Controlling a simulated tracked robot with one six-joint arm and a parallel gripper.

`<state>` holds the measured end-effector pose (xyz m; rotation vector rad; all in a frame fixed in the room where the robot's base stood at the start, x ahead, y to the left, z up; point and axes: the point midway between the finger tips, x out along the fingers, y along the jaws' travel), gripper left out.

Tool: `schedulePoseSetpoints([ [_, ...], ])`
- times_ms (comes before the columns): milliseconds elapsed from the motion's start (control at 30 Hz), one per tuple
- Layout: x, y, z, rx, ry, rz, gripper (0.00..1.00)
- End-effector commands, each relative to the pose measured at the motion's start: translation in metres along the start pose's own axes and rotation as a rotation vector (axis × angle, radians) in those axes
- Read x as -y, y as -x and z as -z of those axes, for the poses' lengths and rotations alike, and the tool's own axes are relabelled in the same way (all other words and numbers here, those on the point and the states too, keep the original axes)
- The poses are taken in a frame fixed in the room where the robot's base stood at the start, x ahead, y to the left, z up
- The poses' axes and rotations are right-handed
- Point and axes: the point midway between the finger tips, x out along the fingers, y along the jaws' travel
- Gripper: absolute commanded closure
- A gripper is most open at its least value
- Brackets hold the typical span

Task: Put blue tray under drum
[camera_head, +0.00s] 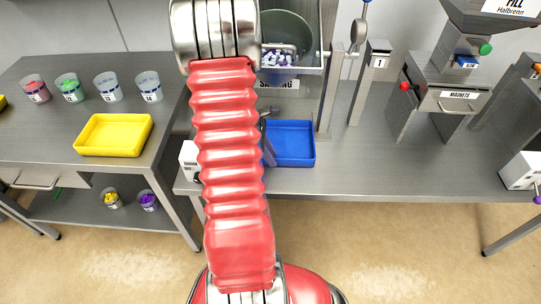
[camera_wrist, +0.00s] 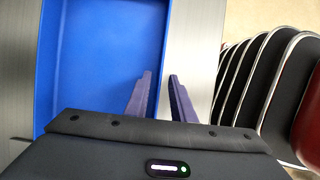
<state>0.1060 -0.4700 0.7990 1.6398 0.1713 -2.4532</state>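The blue tray (camera_head: 292,143) is empty and lies flat on the grey bench, at its front edge, just right of my red arm. The drum (camera_head: 287,35) is a dark green bowl holding white and purple pieces, behind the tray at the top centre. My gripper (camera_head: 267,151) is mostly hidden behind my arm at the tray's left side. In the wrist view my gripper's two purple fingers (camera_wrist: 164,80) stand a little apart across one wall of the tray (camera_wrist: 105,50). One finger is over the tray's inside and the other is over the bench. A gap shows between them.
A yellow tray (camera_head: 114,134) and several cups (camera_head: 108,88) stand on the left table. A white box (camera_head: 189,160) sits left of my arm. A post (camera_head: 330,85) and the magnets station (camera_head: 440,98) stand to the right. The bench front (camera_head: 410,180) is clear.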

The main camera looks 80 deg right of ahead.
Motion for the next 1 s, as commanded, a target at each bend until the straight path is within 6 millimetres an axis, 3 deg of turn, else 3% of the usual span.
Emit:
schedulePoseSetpoints([
  [367, -0.001, 0.050, 0.001, -0.001, 0.000, -0.005, 0.78],
  [1000, 0.002, 0.090, 0.099, 0.000, 0.003, -0.002, 0.78],
])
